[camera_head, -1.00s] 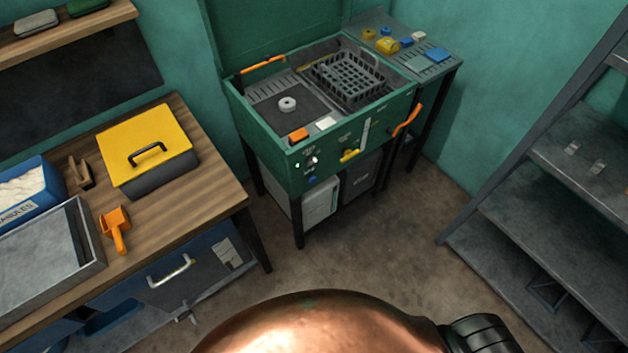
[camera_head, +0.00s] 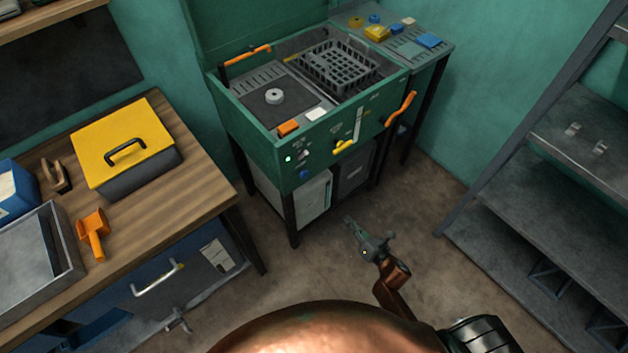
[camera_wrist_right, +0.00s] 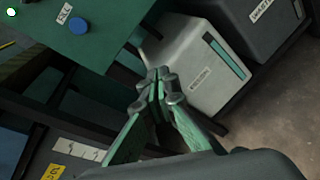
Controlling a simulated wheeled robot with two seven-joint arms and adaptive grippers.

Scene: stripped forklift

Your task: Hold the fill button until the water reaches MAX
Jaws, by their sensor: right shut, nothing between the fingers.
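The blue fill button (camera_head: 304,173) is on the front panel of the green washing unit (camera_head: 262,140), low on its left part. It also shows in the right wrist view (camera_wrist_right: 78,26), beside a FILL label. A pale upright strip, which looks like the water gauge (camera_head: 358,122), is on the same panel; its level is too small to read. My right gripper (camera_head: 349,222) is shut and empty, in front of the unit, below and to the right of the button and apart from it. Its closed fingertips (camera_wrist_right: 158,84) show in the wrist view. My left gripper is not in view.
A green lamp (camera_head: 288,158) is lit on the panel. A yellow handle (camera_head: 344,146) and an orange handle (camera_head: 400,109) stick out from the front. Pale and dark containers (camera_wrist_right: 195,65) stand under the unit. A wooden bench (camera_head: 200,190) is at left, grey shelves (camera_head: 540,190) at right.

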